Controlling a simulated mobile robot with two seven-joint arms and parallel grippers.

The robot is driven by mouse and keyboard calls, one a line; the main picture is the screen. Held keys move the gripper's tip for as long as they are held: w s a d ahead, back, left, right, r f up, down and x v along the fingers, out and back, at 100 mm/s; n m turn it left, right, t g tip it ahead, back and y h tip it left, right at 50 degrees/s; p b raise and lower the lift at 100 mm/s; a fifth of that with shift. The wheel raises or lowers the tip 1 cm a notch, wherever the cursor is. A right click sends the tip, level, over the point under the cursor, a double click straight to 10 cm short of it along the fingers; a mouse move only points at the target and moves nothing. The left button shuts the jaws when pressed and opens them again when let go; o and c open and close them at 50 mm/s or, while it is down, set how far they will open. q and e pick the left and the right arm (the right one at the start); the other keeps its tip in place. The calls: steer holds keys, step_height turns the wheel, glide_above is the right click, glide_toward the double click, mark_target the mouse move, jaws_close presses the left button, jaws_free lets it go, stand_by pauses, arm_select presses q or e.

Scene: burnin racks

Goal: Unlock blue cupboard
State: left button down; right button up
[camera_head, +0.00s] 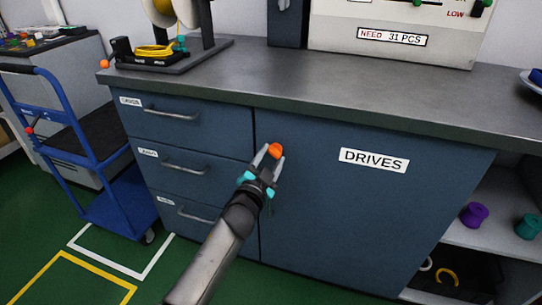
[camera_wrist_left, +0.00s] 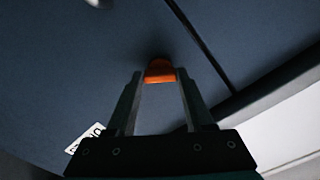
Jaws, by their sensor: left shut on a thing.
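The blue cupboard (camera_head: 335,220) stands under the grey worktop, with a wide door labelled DRIVES. An orange knob (camera_head: 275,150) sits near the upper left edge of this door. My left gripper (camera_head: 271,156) reaches in from below and is shut on the orange knob. In the left wrist view, the fingertips (camera_wrist_left: 160,78) are at either side of the orange knob (camera_wrist_left: 159,68), against the blue door front (camera_wrist_left: 85,70). The door looks closed. My right gripper is not in view.
Three drawers with bar handles (camera_head: 172,115) are left of the door. A blue trolley (camera_head: 118,205) stands further left. Open shelves (camera_head: 490,238) with coloured spools are at the right. A wire-spool stand (camera_head: 165,62) is on the worktop. Green floor is clear in front.

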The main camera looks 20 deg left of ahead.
arm_select(q)
steer(key=m, duration=0.2)
steer(key=shift+m, duration=0.4)
steer(key=m, duration=0.4)
steer(key=shift+m, duration=1.8)
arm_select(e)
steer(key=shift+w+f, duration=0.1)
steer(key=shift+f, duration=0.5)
arm_select(q)
steer(key=shift+c, duration=1.4)
jaws_free()
steer(key=shift+p, duration=0.3)
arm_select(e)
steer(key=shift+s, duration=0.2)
